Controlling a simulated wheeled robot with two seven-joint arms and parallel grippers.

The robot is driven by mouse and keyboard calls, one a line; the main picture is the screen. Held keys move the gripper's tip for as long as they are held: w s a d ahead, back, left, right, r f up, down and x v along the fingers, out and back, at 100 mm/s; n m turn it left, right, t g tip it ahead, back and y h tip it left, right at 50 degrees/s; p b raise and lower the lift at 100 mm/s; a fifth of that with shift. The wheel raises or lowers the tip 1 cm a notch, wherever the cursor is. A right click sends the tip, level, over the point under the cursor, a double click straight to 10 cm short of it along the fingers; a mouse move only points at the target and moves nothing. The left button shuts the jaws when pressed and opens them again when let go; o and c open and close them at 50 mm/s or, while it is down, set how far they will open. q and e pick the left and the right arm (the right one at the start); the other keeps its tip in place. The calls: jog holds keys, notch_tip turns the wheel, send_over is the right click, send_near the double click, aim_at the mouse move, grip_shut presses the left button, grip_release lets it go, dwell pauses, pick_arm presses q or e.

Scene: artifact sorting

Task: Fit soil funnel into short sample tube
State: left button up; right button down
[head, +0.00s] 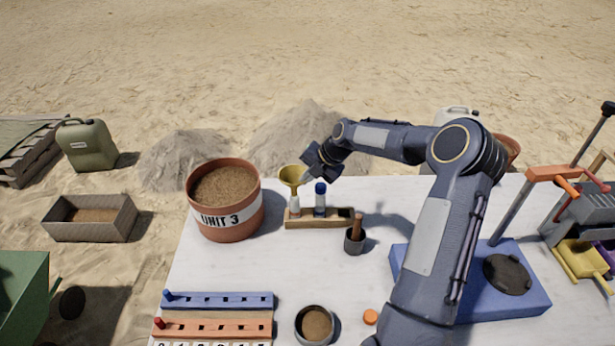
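The yellow soil funnel (291,176) is upright, wide mouth up, at the left end of a wooden rack (318,222). Its narrow end lines up with the top of a short pale sample tube (294,206) in the rack; I cannot tell whether it sits inside the tube or just above it. A taller tube with a blue cap (320,198) stands beside it in the rack. My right gripper (307,177) is at the funnel's right side, by its rim. Its fingers are small and dark, so its grip is unclear. My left gripper is out of view.
A soil-filled pot marked UNIT 3 (228,222) stands close left of the rack. A small mortar with a pestle (355,239) is at its right front. Blue (217,300) and orange (212,328) peg strips lie in front. The table's middle is clear.

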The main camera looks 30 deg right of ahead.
dwell(0.4)
jog(key=shift+b, duration=0.4)
jog(key=shift+b, duration=0.7)
dwell(0.9)
jog(key=shift+f+b, duration=2.3)
jog(key=shift+f, duration=0.2)
jog(key=c, duration=1.6)
grip_release()
jog(key=shift+r, duration=0.1)
jog(key=p+v, duration=0.2)
jog(key=v, duration=0.5)
jog(key=shift+s+r+p, duration=0.2)
jog(key=shift+r+p, duration=0.1)
jog(key=shift+d, duration=0.1)
